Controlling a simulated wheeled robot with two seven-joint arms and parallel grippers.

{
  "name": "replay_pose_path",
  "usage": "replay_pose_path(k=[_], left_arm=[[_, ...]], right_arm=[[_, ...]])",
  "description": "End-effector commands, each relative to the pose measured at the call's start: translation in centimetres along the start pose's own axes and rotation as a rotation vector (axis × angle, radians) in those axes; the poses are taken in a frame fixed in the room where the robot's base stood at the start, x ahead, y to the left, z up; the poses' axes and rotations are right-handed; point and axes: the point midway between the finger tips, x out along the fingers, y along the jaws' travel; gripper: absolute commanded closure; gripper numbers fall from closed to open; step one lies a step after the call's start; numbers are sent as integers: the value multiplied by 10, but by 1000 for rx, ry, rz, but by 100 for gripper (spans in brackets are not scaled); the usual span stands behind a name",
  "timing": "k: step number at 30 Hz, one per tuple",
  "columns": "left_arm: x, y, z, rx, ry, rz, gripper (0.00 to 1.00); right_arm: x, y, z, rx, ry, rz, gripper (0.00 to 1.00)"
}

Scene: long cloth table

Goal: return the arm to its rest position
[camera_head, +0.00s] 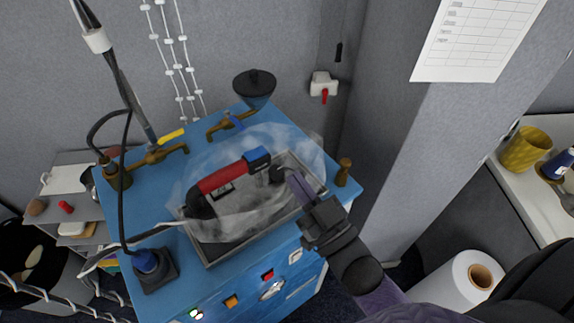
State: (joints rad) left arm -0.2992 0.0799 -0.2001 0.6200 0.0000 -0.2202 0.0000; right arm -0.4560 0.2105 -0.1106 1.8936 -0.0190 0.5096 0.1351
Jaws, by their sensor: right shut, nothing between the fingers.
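My right arm comes in from the lower right, with a dark wrist and purple parts. My right gripper (292,178) is shut and empty. It is over the right part of the metal tray (222,250) that is set in the blue cabinet's top. Its fingertips show close to the clear, cloudy cover (290,142) around a red and black device with a blue end (222,180). I cannot tell whether they touch it. My left gripper is not in view.
The blue cabinet (150,212) carries brass taps (150,155), a black funnel (255,85), a dark blue knob base (150,266) and a wooden-coloured handle (343,171). A grey pillar stands to the right. A white roll (455,285) and yellow cup (525,150) are further right.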

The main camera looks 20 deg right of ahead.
Motion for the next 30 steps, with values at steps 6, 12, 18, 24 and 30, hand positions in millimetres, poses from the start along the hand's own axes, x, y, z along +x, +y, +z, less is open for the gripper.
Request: replay_pose_path(k=[6, 12, 18, 24, 30], left_arm=[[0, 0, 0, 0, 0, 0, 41], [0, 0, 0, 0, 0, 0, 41], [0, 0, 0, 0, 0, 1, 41], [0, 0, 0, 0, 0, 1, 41], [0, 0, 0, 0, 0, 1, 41]], right_arm=[[-2, 0, -1, -1, 2, 0, 100], [-2, 0, -1, -1, 1, 0, 100], [0, 0, 13, -2, -137, 24, 100], [-29, -3, 60, 2, -739, 90, 100], [-85, -12, 70, 14, -1190, 100, 100]])
